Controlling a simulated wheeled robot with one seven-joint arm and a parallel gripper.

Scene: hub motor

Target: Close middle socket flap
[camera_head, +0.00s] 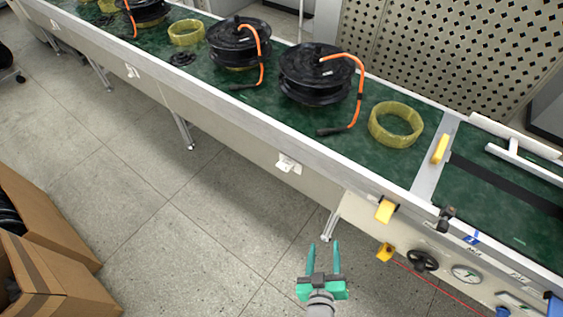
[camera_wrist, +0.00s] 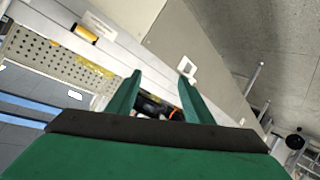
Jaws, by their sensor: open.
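White sockets sit along the pale front side of the conveyor. The nearest socket (camera_head: 288,163) is right of centre in the head view, a second socket (camera_head: 132,71) is further left, and a small white one (camera_head: 55,23) is near the far end. They are too small to tell how each flap stands. My gripper (camera_head: 324,246) is open and empty over the floor, apart from the conveyor, below the nearest socket in the picture. In the wrist view its green fingers (camera_wrist: 160,78) are spread, with a white square socket (camera_wrist: 188,69) just beyond the right fingertip.
The green conveyor (camera_head: 235,105) carries black cable reels (camera_head: 316,72) with orange cables and yellow rings (camera_head: 396,124). A yellow block (camera_head: 386,210) and a black handwheel (camera_head: 423,260) stick out from its side at right. Cardboard boxes (camera_head: 50,275) stand lower left. The floor between is clear.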

